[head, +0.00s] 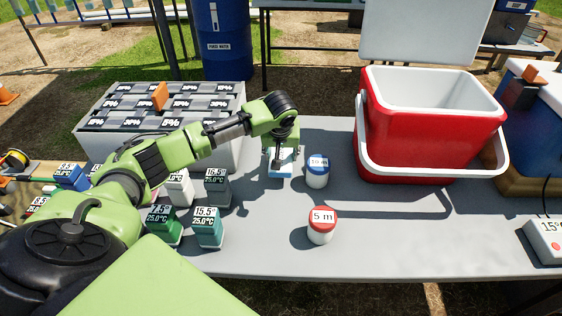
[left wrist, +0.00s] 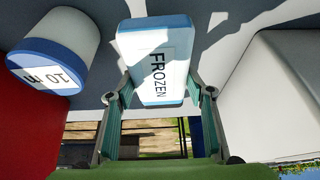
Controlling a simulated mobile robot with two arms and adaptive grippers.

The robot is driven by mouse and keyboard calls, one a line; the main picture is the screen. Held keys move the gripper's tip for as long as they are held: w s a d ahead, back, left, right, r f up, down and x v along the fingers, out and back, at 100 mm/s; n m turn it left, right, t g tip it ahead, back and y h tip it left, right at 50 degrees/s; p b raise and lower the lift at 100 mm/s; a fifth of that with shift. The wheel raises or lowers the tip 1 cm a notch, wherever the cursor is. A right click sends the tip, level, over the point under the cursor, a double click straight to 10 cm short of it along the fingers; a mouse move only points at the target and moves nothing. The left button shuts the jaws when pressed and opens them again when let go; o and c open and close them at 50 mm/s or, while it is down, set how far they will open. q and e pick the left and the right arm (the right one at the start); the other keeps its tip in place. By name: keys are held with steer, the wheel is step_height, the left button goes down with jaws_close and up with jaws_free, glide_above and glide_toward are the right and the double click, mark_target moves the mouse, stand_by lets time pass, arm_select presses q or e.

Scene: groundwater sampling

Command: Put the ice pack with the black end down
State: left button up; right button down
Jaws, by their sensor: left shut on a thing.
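My left gripper (head: 281,152) is shut on a light-blue and white ice pack (head: 280,171) beside the blue-lidded jar, over the middle of the grey table. In the left wrist view the ice pack (left wrist: 157,62) sits between the two fingers, with a white label reading FROZEN. My right gripper is in neither view.
The blue-lidded jar (head: 317,171) is close right of the pack; a red-lidded jar (head: 321,225) stands nearer. Several labelled blocks (head: 208,228) stand left. A compartmented box (head: 230,95) is behind left, an open red cooler (head: 430,140) right.

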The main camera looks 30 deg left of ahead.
arm_select(q)
steer(key=shift+w+a+f, duration=0.2)
steer(key=shift+f, duration=1.6)
steer(key=shift+f, duration=0.1)
steer(key=o, duration=1.4)
steer(key=shift+f, duration=0.1)
steer(key=shift+c, duration=0.2)
